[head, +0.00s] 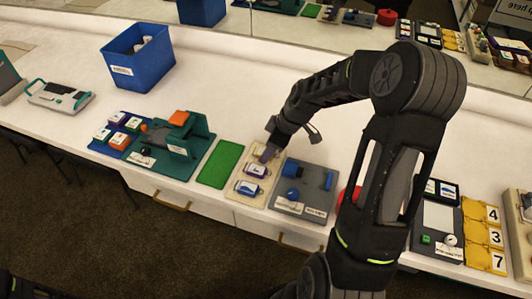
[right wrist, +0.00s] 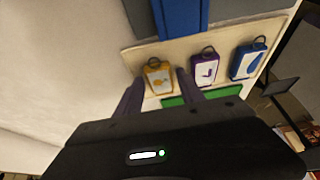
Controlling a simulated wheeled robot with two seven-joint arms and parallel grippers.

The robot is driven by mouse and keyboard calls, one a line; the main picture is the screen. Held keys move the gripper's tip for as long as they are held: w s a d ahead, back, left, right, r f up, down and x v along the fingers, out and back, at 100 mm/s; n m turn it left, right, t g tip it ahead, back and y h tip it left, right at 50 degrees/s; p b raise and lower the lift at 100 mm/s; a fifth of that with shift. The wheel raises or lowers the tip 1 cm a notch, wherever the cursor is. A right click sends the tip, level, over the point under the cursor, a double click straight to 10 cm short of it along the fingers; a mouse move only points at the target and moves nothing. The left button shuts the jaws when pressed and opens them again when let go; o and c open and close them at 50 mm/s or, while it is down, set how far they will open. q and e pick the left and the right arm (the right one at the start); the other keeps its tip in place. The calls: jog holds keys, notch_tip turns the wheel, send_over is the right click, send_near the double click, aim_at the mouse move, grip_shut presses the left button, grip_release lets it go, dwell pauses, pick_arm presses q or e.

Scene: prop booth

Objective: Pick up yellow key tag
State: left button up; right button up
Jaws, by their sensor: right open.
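The yellow key tag (right wrist: 158,78) lies on a beige board (right wrist: 130,58) in the right wrist view, with a dark ring at its top and a white label. My right gripper (right wrist: 160,86) is open, with one finger on each side of the yellow tag; whether they touch it I cannot tell. A purple tag (right wrist: 205,70) and a blue tag (right wrist: 248,62) lie in a row beside it. In the head view my right gripper (head: 268,154) is over the far end of the board and mostly hides the yellow tag. My left gripper is not in view.
A green mat (head: 219,164) lies left of the board, and a grey fixture (head: 305,205) with blue parts stands close on its right. A teal fixture (head: 180,145) and a blue bin (head: 138,60) are farther left. The white counter behind the board is clear.

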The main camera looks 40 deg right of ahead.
dwell(0.3)
grip_shut()
dwell(0.3)
